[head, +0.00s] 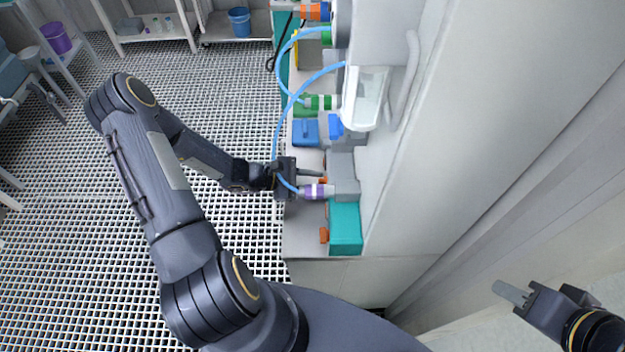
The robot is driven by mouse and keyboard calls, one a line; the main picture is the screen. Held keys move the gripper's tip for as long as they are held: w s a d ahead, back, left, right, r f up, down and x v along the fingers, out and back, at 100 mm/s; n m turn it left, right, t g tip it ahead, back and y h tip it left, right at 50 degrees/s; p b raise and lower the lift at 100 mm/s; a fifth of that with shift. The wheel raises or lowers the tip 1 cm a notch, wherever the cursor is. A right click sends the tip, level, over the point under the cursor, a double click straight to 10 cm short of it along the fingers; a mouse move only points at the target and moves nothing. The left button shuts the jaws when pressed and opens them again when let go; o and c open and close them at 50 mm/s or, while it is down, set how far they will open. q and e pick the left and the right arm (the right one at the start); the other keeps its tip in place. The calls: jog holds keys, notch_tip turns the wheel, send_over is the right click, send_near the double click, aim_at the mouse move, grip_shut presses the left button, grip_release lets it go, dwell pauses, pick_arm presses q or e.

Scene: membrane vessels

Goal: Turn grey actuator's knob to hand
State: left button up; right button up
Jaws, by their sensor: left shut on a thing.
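The grey actuator (343,174) is a grey block on the bench beside the wall. A small bit of its orange knob (323,181) shows at its left side, mostly hidden by my fingers. My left gripper (318,176) reaches in from the left with its fingertips at this knob and is shut on it. How far the knob is turned cannot be seen. My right gripper (510,292) is at the lower right, far from the actuator. Its fingers overlap in this view, so their opening cannot be told.
A purple-banded connector (318,191) with a blue hose lies just below my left fingers. A teal box (345,226) with an orange knob (324,235) stands nearer. A blue box (305,132) and a clear vessel (362,98) are farther back. The wall closes the right side.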

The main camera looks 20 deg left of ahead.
pick_arm(q)
jog(key=shift+d+n+g, duration=0.1)
jog(key=shift+n+g, duration=0.4)
jog(key=shift+n, duration=0.2)
jog(key=o, duration=0.7)
jog(key=shift+w, duration=0.1)
jog(key=shift+c, duration=0.2)
jog(key=b+v, duration=0.1)
jog(key=v, duration=0.5)
jog(key=shift+a, duration=0.45)
jog(key=shift+s+a+r, duration=0.25)
jog(key=shift+s+a, duration=0.05)
jog(key=shift+s, duration=0.05)
